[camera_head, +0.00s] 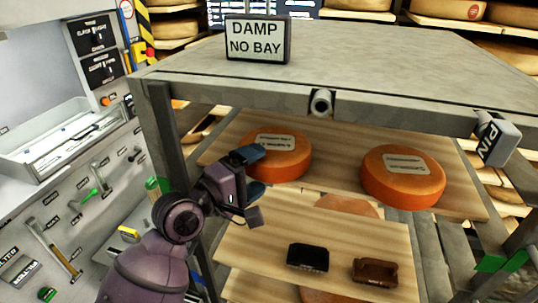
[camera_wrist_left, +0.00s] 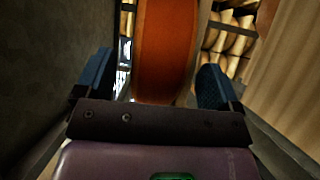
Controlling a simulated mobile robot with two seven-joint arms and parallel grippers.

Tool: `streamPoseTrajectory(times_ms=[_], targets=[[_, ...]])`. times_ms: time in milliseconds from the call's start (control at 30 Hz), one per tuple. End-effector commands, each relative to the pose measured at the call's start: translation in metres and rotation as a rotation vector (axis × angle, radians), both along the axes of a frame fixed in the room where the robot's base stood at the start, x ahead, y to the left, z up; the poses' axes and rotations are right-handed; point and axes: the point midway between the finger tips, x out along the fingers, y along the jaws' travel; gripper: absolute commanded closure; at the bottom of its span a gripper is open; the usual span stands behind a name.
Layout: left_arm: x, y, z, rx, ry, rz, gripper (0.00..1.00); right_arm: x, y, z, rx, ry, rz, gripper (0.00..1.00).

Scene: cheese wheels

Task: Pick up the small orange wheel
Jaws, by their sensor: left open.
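An orange wheel (camera_head: 293,165) with a pale label lies flat at the left of the upper wooden shelf board. It looks a little smaller than the orange wheel (camera_head: 400,190) to its right. My left gripper (camera_head: 254,172) is open at the left side of the smaller-looking wheel, its blue fingers close to the rim. In the left wrist view an orange wheel (camera_wrist_left: 165,50) shows between the two open blue fingers (camera_wrist_left: 153,88), with gaps on both sides. I cannot tell whether a finger touches it. My right gripper is not in view.
A grey rack top (camera_head: 370,60) with a "DAMP NO BAY" sign (camera_head: 257,40) lies above the shelf.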

Motion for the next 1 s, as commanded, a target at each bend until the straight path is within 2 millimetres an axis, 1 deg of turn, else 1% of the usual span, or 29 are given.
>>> streamPoseTrajectory(times_ms=[33,233,800,833,1000], targets=[[0.0003,-0.0035,0.0007,-0.003,0.000,-0.005,0.12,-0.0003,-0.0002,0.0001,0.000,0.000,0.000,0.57],[0.0001,-0.0038,0.0004,-0.003,0.000,-0.006,0.12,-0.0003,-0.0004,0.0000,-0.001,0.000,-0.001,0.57],[0.0002,-0.0028,0.0010,-0.003,-0.001,-0.004,0.98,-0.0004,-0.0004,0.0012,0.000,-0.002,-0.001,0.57],[0.0000,-0.0028,0.0042,-0.008,-0.008,-0.004,0.98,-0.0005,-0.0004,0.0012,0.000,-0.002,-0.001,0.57],[0.0002,-0.0026,0.0041,-0.008,-0.008,-0.003,0.99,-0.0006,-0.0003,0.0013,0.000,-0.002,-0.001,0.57]])
